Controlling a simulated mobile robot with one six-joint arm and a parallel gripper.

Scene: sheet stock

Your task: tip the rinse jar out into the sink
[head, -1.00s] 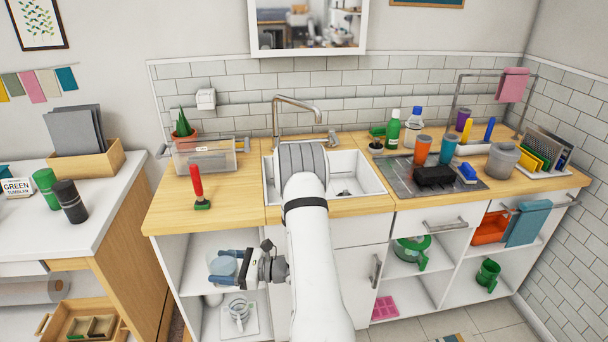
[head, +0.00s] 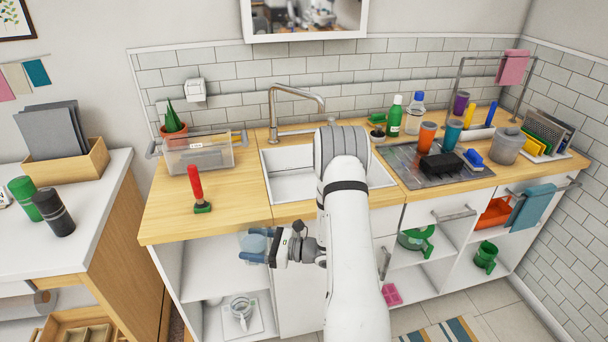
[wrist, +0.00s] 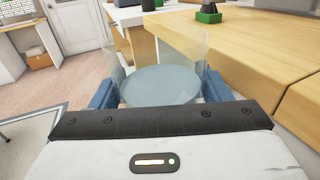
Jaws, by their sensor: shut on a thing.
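The rinse jar (wrist: 165,84) is clear and holds pale blue-grey liquid, its surface showing as an oval in the wrist view. My gripper (head: 258,245) is shut on it, with one blue finger on each side. In the head view the jar (head: 251,243) looks upright, in front of the open cupboard and below the counter's front edge. The sink (head: 290,186) is a white basin set in the counter, up and to the right of the jar.
A faucet (head: 271,110) arches over the sink. A red-handled brush (head: 198,188) stands on the wooden counter (head: 165,215) left of the sink, near a clear bin (head: 200,157). A dark drying mat (head: 405,160) with cups lies to the right. The counter edge overhangs the cupboard.

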